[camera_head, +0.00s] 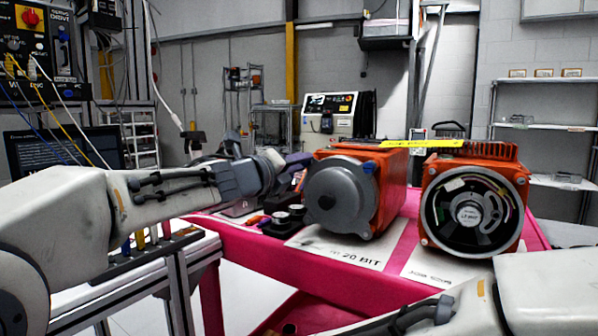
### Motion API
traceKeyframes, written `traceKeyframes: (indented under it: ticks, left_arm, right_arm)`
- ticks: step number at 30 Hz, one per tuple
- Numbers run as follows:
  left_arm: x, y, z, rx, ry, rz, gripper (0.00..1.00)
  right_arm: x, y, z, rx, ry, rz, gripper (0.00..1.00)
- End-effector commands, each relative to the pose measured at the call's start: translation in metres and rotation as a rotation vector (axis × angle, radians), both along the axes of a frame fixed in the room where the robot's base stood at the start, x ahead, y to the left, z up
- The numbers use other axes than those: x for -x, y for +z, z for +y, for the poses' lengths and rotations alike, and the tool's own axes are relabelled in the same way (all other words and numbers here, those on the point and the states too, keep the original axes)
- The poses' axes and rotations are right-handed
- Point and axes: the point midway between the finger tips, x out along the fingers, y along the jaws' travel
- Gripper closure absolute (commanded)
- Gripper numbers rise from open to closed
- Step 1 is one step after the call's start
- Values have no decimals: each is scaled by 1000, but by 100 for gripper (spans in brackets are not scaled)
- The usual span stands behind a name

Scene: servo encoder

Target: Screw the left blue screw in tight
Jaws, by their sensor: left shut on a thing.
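A motor with an orange-red body and a round grey end cover (338,200) stands on the pink table. My left gripper (300,162) reaches in from the left and is shut at the upper left edge of this cover. The left blue screw is there between the jaws, mostly hidden by the fingers, so I cannot see how deep it sits. Another blue screw (369,167) shows at the cover's upper right. My right arm crosses the bottom right corner, and its gripper is out of the picture.
A second orange motor (475,208) with an open round face stands to the right. A yellow strip (420,143) lies across the top between the motors. Small dark round parts (285,215) lie left of the cover. The pink table's (258,243) front edge is clear.

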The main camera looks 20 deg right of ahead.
Motion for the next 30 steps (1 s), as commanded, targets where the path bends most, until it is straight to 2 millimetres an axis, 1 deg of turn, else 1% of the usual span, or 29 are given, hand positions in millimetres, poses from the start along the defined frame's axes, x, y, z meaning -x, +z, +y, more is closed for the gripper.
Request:
traceKeyframes:
  ticks: [1,21,30]
  left_arm:
    - [0,-6,0,-33,0,-32,100]
    - [-1,-6,0,-423,-2,-534,100]
    - [0,-5,0,-567,-3,-719,100]
  right_arm:
    - [0,-6,0,0,0,0,45]
    - [0,-36,0,0,0,0,45]
    - [0,-46,0,0,0,0,45]
